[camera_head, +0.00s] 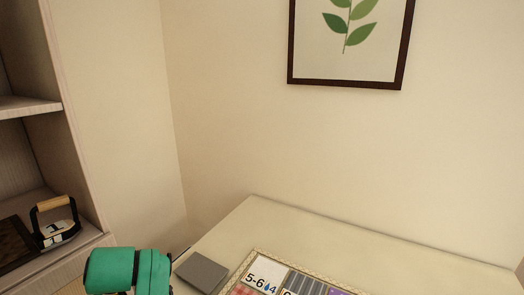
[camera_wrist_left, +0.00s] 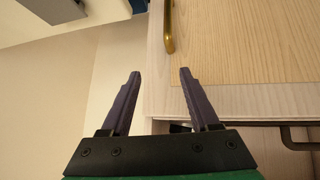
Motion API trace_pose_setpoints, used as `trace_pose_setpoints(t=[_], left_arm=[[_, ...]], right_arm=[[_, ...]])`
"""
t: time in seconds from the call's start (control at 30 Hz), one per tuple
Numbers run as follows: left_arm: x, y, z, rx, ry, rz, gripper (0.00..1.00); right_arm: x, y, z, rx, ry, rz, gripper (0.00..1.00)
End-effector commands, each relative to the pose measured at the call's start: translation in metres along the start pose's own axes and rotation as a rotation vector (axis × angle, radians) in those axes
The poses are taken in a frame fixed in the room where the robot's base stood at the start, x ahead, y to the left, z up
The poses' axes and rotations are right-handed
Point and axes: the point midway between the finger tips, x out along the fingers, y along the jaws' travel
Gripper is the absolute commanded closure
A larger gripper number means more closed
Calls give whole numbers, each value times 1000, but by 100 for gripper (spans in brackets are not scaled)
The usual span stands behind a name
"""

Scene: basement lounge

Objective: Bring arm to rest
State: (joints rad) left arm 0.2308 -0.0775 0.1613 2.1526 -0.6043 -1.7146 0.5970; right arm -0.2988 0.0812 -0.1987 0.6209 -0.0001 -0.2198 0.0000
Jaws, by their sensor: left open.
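My left arm shows as a green link at the bottom left of the head view, beside the table's left end. My left gripper (camera_wrist_left: 155,92) shows in the left wrist view with its two dark fingers apart and nothing between them. Behind the fingers are a beige wall and a light wooden cabinet front (camera_wrist_left: 245,60) with a brass handle (camera_wrist_left: 169,28). The gripper's fingers are not visible in the head view. My right gripper is in neither view.
A pale table (camera_head: 300,227) stands against the wall, with a grey box (camera_head: 202,272) and a patterned board (camera_head: 262,262) on it. A shelf (camera_head: 30,107) at left holds an iron-like object (camera_head: 60,233). A framed leaf picture (camera_head: 347,82) hangs above.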

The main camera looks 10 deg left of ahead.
Motion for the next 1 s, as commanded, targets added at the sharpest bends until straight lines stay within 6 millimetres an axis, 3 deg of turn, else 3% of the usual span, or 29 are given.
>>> trace_pose_setpoints(t=[0.1,0.3,0.6,0.83,1.0], left_arm=[[14,-1,65,357,-85,95,38],[13,-8,161,764,-236,273,38],[-12,-33,271,1113,-435,518,38],[50,-31,321,1118,-466,496,38],[98,-46,372,1130,-497,482,38]], right_arm=[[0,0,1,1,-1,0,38],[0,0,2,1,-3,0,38],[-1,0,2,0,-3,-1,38],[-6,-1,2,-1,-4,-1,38],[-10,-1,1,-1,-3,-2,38]])
